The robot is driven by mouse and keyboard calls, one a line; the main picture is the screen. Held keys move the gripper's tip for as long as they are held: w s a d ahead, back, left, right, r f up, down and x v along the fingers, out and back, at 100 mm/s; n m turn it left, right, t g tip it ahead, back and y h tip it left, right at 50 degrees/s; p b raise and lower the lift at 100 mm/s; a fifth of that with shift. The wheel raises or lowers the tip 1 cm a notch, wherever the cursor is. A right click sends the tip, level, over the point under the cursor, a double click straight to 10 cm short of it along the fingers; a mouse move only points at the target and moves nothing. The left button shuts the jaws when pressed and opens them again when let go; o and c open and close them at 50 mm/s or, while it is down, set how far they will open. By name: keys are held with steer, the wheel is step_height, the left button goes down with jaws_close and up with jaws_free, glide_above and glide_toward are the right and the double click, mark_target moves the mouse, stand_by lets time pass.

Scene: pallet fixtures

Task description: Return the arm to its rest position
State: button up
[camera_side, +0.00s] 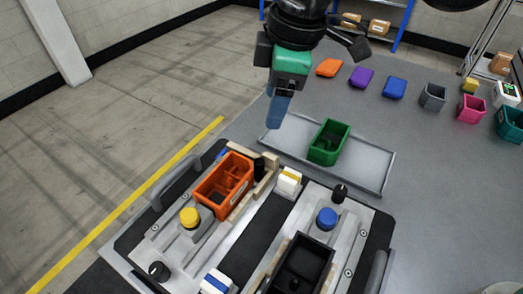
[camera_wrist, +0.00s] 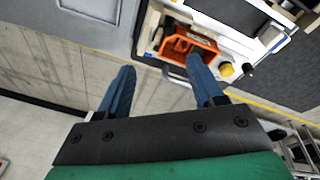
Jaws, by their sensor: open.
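My gripper (camera_side: 281,105) hangs in the upper middle of the side view, above the tray and apart from every object. In the wrist view my gripper (camera_wrist: 163,88) shows two blue fingers spread wide with nothing between them. The side view shows the fingers overlapping, so the gap is hidden there. An orange bin (camera_side: 224,182) sits in the left fixture of the pallet; it also shows in the wrist view (camera_wrist: 187,45), beyond the right finger. A green bin (camera_side: 329,143) stands upright on the grey tray (camera_side: 376,171).
A black bin (camera_side: 301,265) sits in the right fixture. A yellow knob (camera_side: 189,216) and a blue knob (camera_side: 327,217) rise from the fixtures. Several coloured lids and bins, such as a pink bin (camera_side: 471,108), line the table's back. The floor at left is clear.

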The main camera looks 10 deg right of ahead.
steer(key=s+d+f+m+t, duration=0.2)
steer(key=d+m, duration=0.5)
steer(key=d, duration=0.5)
steer(key=s+d+f+m+t+h, duration=0.1)
steer(key=s+d+f+m+t, duration=0.1)
steer(key=d+m, duration=0.5)
steer(key=s+d+t, duration=0.1)
steer(key=s+d, duration=0.1)
steer(key=d, duration=0.3)
steer(key=shift+m, duration=0.3)
